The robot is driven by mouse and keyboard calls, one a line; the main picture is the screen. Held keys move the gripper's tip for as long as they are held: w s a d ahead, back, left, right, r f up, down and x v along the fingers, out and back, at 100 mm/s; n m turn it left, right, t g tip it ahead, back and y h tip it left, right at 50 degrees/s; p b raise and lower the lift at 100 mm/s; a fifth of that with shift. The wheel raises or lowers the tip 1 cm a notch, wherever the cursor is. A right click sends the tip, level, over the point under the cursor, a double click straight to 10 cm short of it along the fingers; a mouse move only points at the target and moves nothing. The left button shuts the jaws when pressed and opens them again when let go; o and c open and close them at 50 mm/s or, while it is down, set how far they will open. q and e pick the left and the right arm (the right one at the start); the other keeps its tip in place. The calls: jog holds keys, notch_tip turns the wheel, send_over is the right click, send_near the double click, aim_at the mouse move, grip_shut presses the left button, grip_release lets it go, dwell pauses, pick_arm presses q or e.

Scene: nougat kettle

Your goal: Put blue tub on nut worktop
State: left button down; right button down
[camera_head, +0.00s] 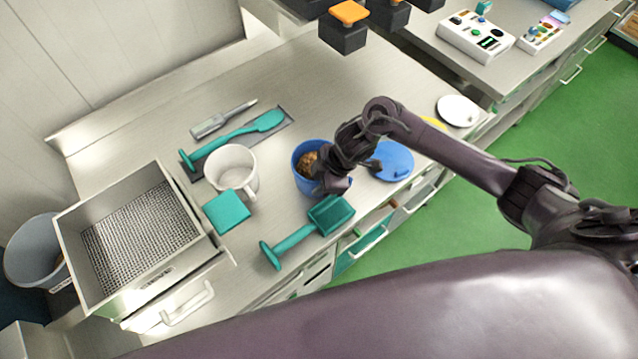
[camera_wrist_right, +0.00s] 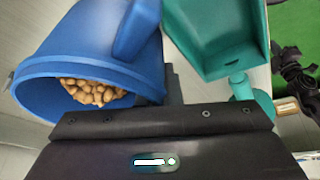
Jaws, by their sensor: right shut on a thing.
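The blue tub (camera_head: 301,178) holds brown nuts and stands at or just above the steel worktop (camera_head: 300,110), near its front edge; I cannot tell whether it touches. In the right wrist view the tub (camera_wrist_right: 90,45) fills the upper left, with nuts (camera_wrist_right: 95,92) showing inside its rim. My right gripper (camera_head: 330,178) is at the tub's right side, shut on it; its fingertips are mostly hidden. My left gripper is not in view.
A teal scoop (camera_head: 330,214), also in the wrist view (camera_wrist_right: 215,40), lies close in front. A white jug (camera_head: 232,172), teal block (camera_head: 226,211) and steel sieve box (camera_head: 140,235) stand left. A blue lid (camera_head: 393,160) lies right. The worktop's back middle is clear.

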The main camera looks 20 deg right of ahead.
jog(key=c, duration=1.6)
grip_release()
jog(key=shift+r, duration=0.2)
jog(key=b+v, duration=0.1)
jog(key=v, duration=1)
jog(key=shift+r, duration=0.4)
jog(key=shift+s+d+f, duration=0.1)
jog(key=shift+s, duration=0.1)
